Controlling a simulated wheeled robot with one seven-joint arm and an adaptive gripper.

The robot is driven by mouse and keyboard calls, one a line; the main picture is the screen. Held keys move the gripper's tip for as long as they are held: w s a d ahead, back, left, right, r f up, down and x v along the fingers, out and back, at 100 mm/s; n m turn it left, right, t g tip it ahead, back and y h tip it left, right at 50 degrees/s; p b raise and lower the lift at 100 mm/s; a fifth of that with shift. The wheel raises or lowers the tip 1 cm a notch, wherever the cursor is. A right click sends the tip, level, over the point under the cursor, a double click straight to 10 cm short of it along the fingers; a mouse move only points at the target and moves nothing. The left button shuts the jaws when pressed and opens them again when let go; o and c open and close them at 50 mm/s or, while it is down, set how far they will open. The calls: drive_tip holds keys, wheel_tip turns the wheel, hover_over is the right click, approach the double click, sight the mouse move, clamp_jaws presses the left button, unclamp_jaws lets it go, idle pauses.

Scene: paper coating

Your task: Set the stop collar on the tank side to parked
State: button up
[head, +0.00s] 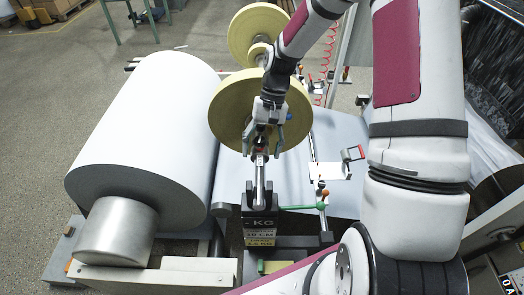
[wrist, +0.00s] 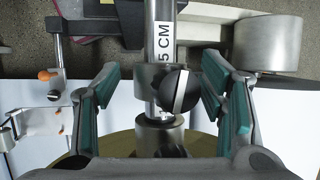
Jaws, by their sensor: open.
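A bare metal bar (wrist: 160,30) with a white "5 CM" label runs up the middle of the wrist view. A grey collar (wrist: 147,73) sits around it. A round black knob (wrist: 172,90) with a pale stripe, nearly in line with the bar, is on the collar's right. A second grey ring (wrist: 160,132) is lower on the bar. I cannot tell which end is the tank side. My gripper (wrist: 160,82) is open, its teal-padded fingers on either side of the collar and knob, apart from them. In the head view my gripper (head: 264,130) hides most of the collar.
A large white paper roll (head: 145,125) lies left. Yellowish discs (head: 228,105) stand behind my gripper. A black block marked "KG" (head: 260,222) stands below the bar. A green-handled lever (head: 300,207) and a red-handled bracket (head: 350,155) are to the right.

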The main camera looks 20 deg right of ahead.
sight(261, 167)
drive_tip(key=shift+s+a+f, duration=0.2)
drive_tip(key=shift+f, duration=0.35)
clamp_jaws()
drive_tip(key=s+p, duration=0.1)
drive_tip(key=s+a, duration=0.1)
drive_tip(key=s, duration=0.1)
drive_tip(key=s+p, duration=0.1)
drive_tip(key=shift+s+a+r+p, duration=0.1)
drive_tip(key=shift+s+a+p, duration=0.1)
drive_tip(key=shift+a+p, duration=0.15)
drive_tip(key=shift+s+a, duration=0.15)
drive_tip(key=shift+s, duration=0.1)
unclamp_jaws()
drive_tip(key=shift+w, duration=0.1)
